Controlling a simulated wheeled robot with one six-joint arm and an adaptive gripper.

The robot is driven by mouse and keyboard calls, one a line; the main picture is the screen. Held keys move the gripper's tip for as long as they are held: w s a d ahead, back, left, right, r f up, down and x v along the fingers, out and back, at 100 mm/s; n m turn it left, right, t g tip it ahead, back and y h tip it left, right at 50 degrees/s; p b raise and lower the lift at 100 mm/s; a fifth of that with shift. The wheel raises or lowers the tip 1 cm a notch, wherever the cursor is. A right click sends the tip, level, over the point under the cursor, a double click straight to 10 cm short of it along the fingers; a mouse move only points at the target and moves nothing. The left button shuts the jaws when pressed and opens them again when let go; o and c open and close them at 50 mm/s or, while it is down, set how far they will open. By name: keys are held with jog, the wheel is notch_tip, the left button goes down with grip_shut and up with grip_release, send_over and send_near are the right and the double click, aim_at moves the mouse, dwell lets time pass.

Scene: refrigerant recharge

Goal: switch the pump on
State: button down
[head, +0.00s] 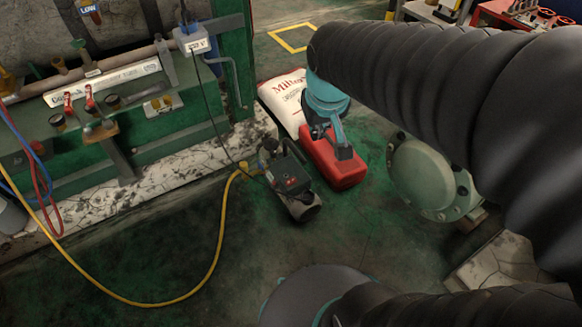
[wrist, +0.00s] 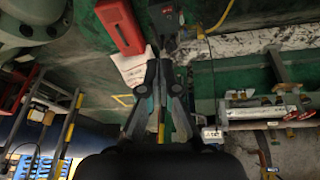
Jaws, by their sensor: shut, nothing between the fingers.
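The pump (head: 288,183) is a small dark machine on the green floor in the middle of the head view. A yellow hose runs to its left side, and a small red mark shows on its dark box. In the wrist view the pump (wrist: 168,17) is at the top centre, partly cut off, and its switch is too small to make out. My gripper (wrist: 159,60) is shut and empty, pointing toward the pump but apart from it. In the head view my gripper (head: 342,151) shows in front of the red container, right of the pump.
A red container (head: 326,168) stands right of the pump, with a white sack (head: 283,96) behind it. A green rounded housing (head: 418,180) is further right. The yellow hose (head: 213,280) loops across the open floor. A green bench (head: 120,140) with valves is at left.

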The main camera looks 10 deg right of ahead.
jog(key=w+f+n+g+b, duration=0.1)
jog(key=w+f+g, duration=0.1)
jog(key=w+f, duration=0.95)
jog(key=n+g+h+b, duration=0.1)
jog(key=n+g+b, duration=0.1)
send_over(293, 180)
jog(key=a, duration=0.2)
notch_tip(293, 180, down, 16)
jog(key=shift+s+r, duration=0.2)
jog(key=f, duration=0.4)
jog(key=d+f+b, duration=0.1)
jog(key=f, duration=0.4)
jog(key=d+f, duration=0.1)
jog(key=f, duration=0.4)
jog(key=shift+w+b, duration=0.3)
jog(key=shift+d+f+b, duration=0.15)
jog(key=shift+f+b, duration=0.3)
jog(key=shift+b, duration=0.05)
jog(key=shift+r, duration=0.25)
jog(key=shift+a, duration=0.2)
